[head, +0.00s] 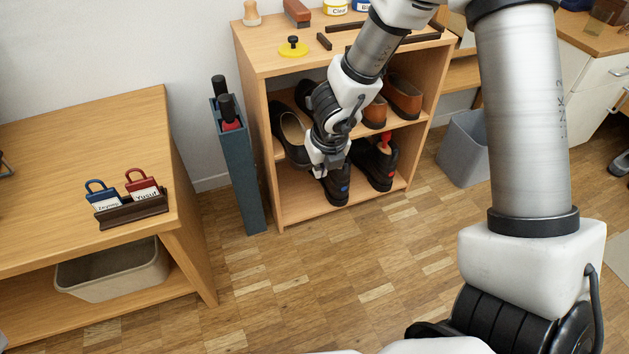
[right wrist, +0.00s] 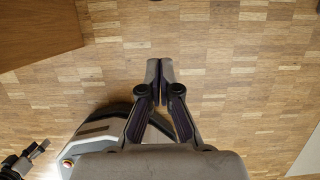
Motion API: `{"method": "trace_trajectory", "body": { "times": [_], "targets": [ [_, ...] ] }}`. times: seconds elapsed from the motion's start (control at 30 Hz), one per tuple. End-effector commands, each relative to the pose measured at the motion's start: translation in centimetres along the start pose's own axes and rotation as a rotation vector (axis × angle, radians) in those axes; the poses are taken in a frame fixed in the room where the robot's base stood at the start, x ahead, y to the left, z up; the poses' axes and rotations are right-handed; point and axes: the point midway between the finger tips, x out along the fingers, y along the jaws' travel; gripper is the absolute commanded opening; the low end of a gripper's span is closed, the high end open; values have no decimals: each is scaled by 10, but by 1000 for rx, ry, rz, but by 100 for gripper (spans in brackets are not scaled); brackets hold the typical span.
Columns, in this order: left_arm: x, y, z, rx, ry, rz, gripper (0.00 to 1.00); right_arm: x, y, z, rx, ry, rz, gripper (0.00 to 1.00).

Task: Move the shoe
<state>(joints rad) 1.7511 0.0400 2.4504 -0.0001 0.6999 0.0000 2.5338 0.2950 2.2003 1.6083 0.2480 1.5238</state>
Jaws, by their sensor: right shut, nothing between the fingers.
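Several shoes stand in an open wooden rack in the head view. On its upper level are a black shoe (head: 289,137) at the left and brown shoes (head: 403,97) at the right. On its bottom level are a black shoe with a blue mark (head: 338,194) and a black shoe with red parts (head: 378,166). A dark jointed part (right wrist: 25,162), perhaps my left gripper, is cut off there.
A bench (head: 85,140) at the left holds a blue and a red name tag in a stand (head: 133,209), with a bin (head: 113,272) below. A narrow blue-grey holder (head: 239,165) stands beside the rack (head: 258,120). A grey bin (head: 463,148) stands right. Floor in front is clear.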

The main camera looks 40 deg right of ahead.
Motion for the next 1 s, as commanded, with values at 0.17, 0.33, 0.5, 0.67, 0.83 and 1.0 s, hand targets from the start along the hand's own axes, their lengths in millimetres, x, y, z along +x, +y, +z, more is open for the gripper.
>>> {"method": "trace_trajectory", "body": {
  "times": [0.17, 0.33, 0.5, 0.67, 0.83, 1.0],
  "targets": [
    [30, 0, 0, -2, 1, 0, 64, 42, 0, -3, -1, 3, -2, 0],
    [55, -1, -2, -7, 4, -1, 64, 80, 0, -4, -1, 3, -2, 0],
    [39, -1, -1, -8, 4, -1, 64, 88, 0, 17, 1, 2, -2, 0],
    [28, -1, -1, -5, 3, 0, 64, 96, 0, 34, -1, 3, -2, 0],
    [29, -1, -1, -4, 2, 0, 64, 101, 0, 37, -2, 3, -1, 0],
    [30, -1, -1, -4, 2, 0, 64, 101, 0, 37, -2, 3, -1, 0]
  ]
}}
